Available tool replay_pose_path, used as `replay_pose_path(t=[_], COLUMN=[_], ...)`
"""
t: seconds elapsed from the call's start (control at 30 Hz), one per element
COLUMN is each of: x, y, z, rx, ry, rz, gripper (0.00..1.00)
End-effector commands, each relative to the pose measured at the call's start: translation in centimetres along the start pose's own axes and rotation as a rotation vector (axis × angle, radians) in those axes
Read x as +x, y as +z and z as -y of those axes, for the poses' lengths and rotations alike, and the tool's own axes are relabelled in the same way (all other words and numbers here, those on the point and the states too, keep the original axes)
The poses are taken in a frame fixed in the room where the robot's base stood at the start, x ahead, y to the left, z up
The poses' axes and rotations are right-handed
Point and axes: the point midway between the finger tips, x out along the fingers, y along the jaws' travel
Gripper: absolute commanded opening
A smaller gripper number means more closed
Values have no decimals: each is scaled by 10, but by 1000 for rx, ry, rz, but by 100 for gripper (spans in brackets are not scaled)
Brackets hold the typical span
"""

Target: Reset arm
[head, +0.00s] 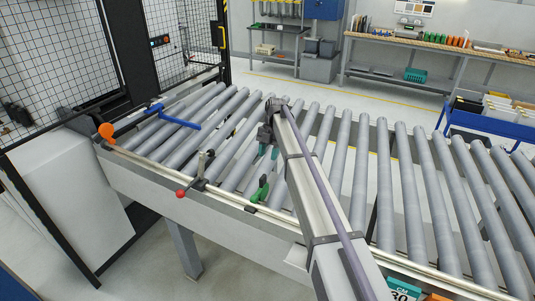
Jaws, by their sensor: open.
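My arm reaches from the lower right up over the roller conveyor (345,160). My gripper (269,151) hangs from the arm's far end, above the rollers near the middle of the view. It is small and partly hidden behind the arm; its jaws are open and I see nothing held in them. A green-handled clamp (260,190) is on the conveyor's near rail, below the gripper and apart from it.
A red-knobbed lever (181,193) and an orange knob (106,131) sit along the near rail. A blue bar (178,119) lies across the left rollers. A mesh fence (50,55) stands at left. The right rollers are empty. A blue cart (465,122) stands behind.

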Motion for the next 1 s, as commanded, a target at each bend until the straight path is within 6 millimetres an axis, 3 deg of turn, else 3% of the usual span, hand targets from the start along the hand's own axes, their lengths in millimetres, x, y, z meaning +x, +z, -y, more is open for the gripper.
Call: replay_pose_path(t=[0.17,0.27,0.33,0.47,0.6,0.7,0.83,1.0], x=[0,4,14,48,99,130,152,156], y=[1,-3,-23,-76,-154,-202,-236,-235], z=[-1,6,27,89,181,236,273,279], rx=[156,493,821,1483,2179,2475,2525,2533], ry=[4,21,47,146,323,436,470,469], rz=[6,36,71,127,143,130,141,139], gripper=[43,43,43,43,43,43,43,43])
